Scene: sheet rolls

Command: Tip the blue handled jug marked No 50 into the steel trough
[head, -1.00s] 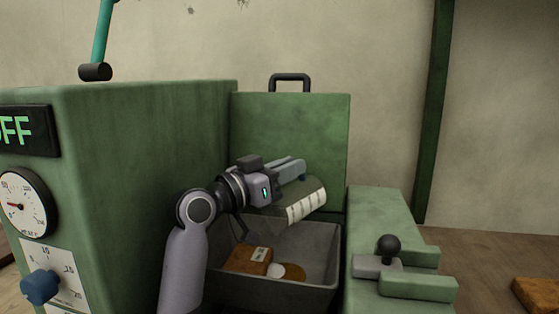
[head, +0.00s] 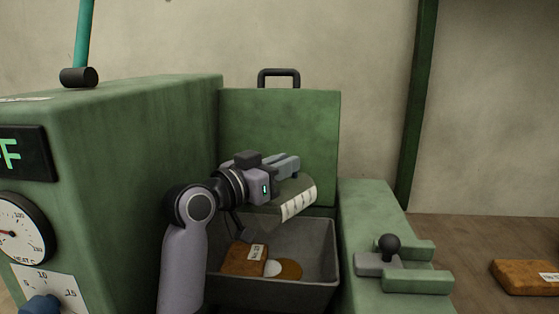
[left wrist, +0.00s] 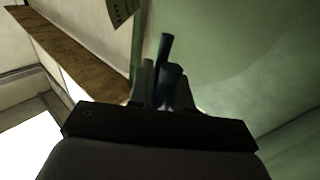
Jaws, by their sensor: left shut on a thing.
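My left gripper (head: 288,166) is above the steel trough (head: 325,270), shut on a blue handle (left wrist: 170,85) that shows between the fingers in the left wrist view. Just below the gripper in the head view is a dark grey-green rounded body with a pale marked strip, which looks like the jug (head: 296,203). It lies tilted over the back of the trough, its upper part hidden by the gripper. I cannot read No 50. In the trough are a brown labelled block (head: 240,259), a white round patch and a brown patch. My right gripper is out of view.
A tall green machine housing (head: 140,150) with a dial stands close on the left. A green panel (head: 280,120) with a black handle is behind the trough. A green ledge with a black-knobbed lever (head: 389,246) is at right. Another brown block (head: 525,276) lies far right.

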